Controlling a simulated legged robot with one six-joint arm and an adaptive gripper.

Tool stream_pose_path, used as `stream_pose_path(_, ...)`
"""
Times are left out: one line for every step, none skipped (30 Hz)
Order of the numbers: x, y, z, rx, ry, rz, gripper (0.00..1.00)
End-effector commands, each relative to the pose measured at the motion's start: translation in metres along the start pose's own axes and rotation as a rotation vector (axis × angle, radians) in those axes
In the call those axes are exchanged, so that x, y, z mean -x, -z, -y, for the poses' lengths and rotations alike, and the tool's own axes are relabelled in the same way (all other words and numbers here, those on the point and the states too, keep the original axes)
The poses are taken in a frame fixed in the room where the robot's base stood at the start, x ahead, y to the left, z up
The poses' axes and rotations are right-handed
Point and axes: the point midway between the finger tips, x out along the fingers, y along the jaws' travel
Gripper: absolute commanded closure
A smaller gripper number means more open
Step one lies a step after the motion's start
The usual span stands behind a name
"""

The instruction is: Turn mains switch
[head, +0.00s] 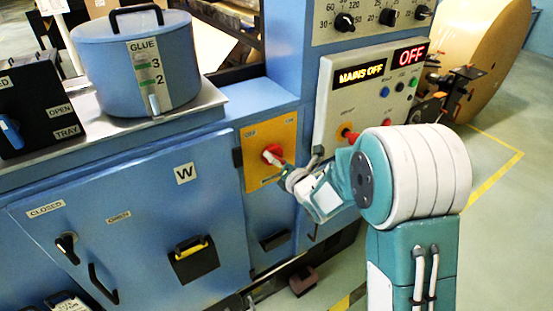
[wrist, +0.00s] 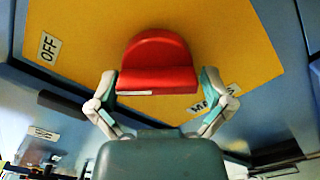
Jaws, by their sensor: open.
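The mains switch (head: 272,154) is a red rotary knob on a yellow plate (head: 257,179) marked OFF and ON on the blue machine's front. In the wrist view the red knob (wrist: 158,55) shows its flat grip bar with a white mark near the left end of its lower edge. My gripper (head: 280,164) is at the knob in the head view and partly covers it. In the wrist view my gripper (wrist: 160,82) is open, one finger on each side of the bar. The fingertips are close to its ends; I cannot tell if they touch.
A red-tipped control (head: 349,135) sits on the panel right of the switch. A blue glue pot (head: 130,70) stands at the upper left. A blue door marked W (head: 130,220) is left of the plate.

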Motion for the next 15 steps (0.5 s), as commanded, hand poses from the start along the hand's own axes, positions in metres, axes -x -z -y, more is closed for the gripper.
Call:
stream_pose_path(0.0001, -0.0001, -0.0004, 0.0, 0.0, 0.0, 0.0)
stream_pose_path(0.0003, -0.0001, -0.0005, 0.0, 0.0, 0.0, 0.0)
stream_pose_path(0.0004, -0.0002, -0.0005, 0.0, 0.0, 0.0, 0.0)
stream_pose_path(0.0004, -0.0002, -0.0006, 0.0, 0.0, 0.0, 0.0)
stream_pose_path(0.0005, -0.0002, -0.0006, 0.0, 0.0, 0.0, 0.09)
stream_pose_path(0.0006, -0.0004, -0.0005, 0.0, -0.001, 0.001, 0.27)
stream_pose_path(0.0008, -0.0005, -0.0004, 0.0, -0.001, 0.001, 0.4)
stream_pose_path(0.0009, -0.0007, -0.0003, 0.0, -0.001, 0.001, 0.53)
stream_pose_path(0.001, -0.001, -0.0002, -0.001, -0.001, 0.001, 0.56)
stream_pose_path(0.0011, -0.0011, -0.0001, -0.001, -0.001, 0.001, 0.56)
stream_pose_path(0.0012, -0.0012, -0.0001, -0.001, -0.001, 0.002, 0.56)
stream_pose_path(0.0013, -0.0014, 0.0, -0.001, -0.001, 0.002, 0.56)
stream_pose_path(0.0014, -0.0016, 0.0001, -0.002, -0.001, 0.002, 0.56)
stream_pose_path(0.0015, -0.0017, 0.0001, -0.003, -0.001, 0.002, 0.56)
stream_pose_path(0.0016, -0.0018, 0.0002, -0.006, 0.0, 0.003, 0.56)
